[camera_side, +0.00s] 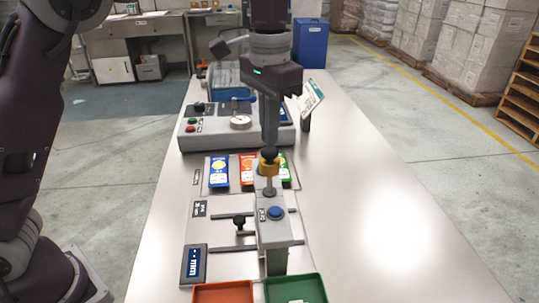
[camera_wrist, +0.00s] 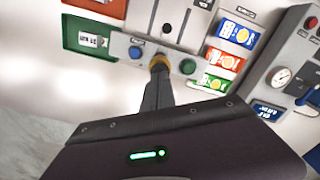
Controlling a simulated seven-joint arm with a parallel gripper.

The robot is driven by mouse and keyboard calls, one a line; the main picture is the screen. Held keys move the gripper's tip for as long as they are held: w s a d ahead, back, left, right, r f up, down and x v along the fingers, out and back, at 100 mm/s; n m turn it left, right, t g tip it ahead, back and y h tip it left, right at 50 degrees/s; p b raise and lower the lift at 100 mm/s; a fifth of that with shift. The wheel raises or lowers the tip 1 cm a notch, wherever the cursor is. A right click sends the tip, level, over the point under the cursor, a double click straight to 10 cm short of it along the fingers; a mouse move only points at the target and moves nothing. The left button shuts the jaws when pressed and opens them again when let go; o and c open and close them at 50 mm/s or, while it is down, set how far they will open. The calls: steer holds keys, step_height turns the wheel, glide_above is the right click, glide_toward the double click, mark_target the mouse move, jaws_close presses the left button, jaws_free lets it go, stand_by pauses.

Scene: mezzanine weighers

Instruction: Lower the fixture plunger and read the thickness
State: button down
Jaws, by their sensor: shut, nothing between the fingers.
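The thickness fixture has a grey arm (camera_side: 271,233) with a blue button (camera_side: 275,213). A small dark display (camera_side: 194,264) at the fixture's front left shows dashes and "mm", no number. My gripper (camera_side: 270,146) points down, shut and empty, with its tips right at the knob. In the wrist view, my fingertips (camera_wrist: 158,78) overlap the plunger's brass collar (camera_wrist: 160,62). I cannot tell whether they touch the knob. The blue button (camera_wrist: 135,52) also shows there.
Blue, orange and green packets (camera_side: 219,172) lie behind the fixture. A grey console (camera_side: 210,138) with a dial and buttons stands farther back. An orange tray (camera_side: 222,291) and a green tray (camera_side: 297,289) sit in front. The table's right side (camera_side: 370,220) is clear.

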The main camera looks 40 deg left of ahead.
steer(key=shift+f, duration=1.05)
step_height(320, 180, up, 8)
stand_by(0.7)
steer(key=s+a+r+n+t+h, duration=0.2)
steer(key=s+a+r, duration=0.2)
steer(key=s+a, duration=0.5)
steer(key=s+f+t+y, duration=0.1)
steer(key=s+f, duration=0.3)
steer(key=s, duration=0.4)
steer(key=s+f+n+t+y, duration=0.1)
steer(key=s+f+t, duration=0.1)
steer(key=s+f, duration=0.3)
steer(key=s, duration=0.4)
steer(key=shift+s+t, duration=0.15)
steer(key=shift+t, duration=0.15)
